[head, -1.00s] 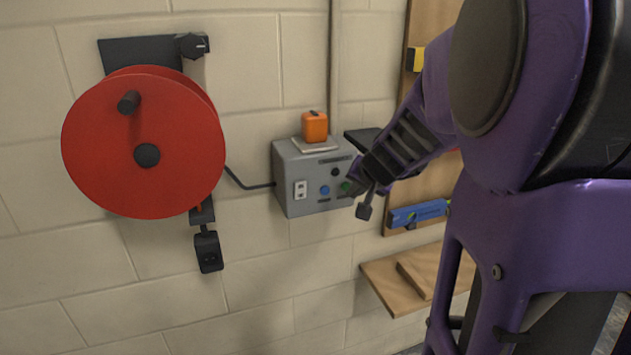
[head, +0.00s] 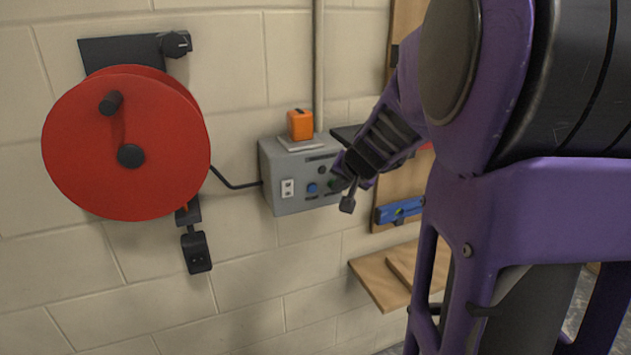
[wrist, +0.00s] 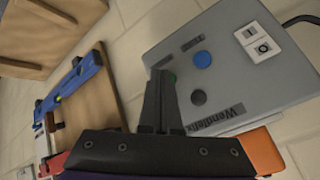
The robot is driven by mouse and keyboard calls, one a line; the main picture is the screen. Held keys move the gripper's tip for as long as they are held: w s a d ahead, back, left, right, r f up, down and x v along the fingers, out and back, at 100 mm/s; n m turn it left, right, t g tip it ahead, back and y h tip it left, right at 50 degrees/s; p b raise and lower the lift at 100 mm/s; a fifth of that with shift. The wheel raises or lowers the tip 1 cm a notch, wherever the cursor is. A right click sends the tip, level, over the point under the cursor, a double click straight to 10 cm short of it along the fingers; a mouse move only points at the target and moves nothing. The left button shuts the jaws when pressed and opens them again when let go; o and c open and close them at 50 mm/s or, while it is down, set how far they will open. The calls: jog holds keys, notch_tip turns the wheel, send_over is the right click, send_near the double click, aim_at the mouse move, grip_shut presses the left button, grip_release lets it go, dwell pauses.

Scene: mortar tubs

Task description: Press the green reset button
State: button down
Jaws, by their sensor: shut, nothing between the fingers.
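The green button (wrist: 172,78) is on the front of a grey control box (head: 283,205). In the wrist view only its edge shows beside my fingertips, which cover the rest. My gripper (wrist: 162,76) is shut and empty, with its tips in front of the green button. I cannot tell whether they touch it. A blue button (wrist: 202,60) and a black round control (wrist: 198,97) sit close by on the same face. In the head view my gripper is at the box's right side and partly covers that end of the panel.
A white switch plate (wrist: 257,40) is on the box's panel. An orange object (head: 300,125) stands on top of the box. A red reel (head: 75,150) hangs on the wall at left. A blue level (head: 400,211) and a wooden shelf (head: 372,280) are at right.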

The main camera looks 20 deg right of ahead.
jog(key=shift+w, duration=0.1)
dwell(0.5)
jog(key=shift+s+b, duration=0.5)
jog(key=shift+s, duration=0.25)
jog(key=s+b, duration=0.1)
jog(key=s, duration=0.1)
jog(key=s+b, duration=0.1)
jog(key=s, duration=0.2)
jog(key=shift+s+d+r, duration=0.1)
jog(key=shift+d, duration=0.1)
dwell(0.4)
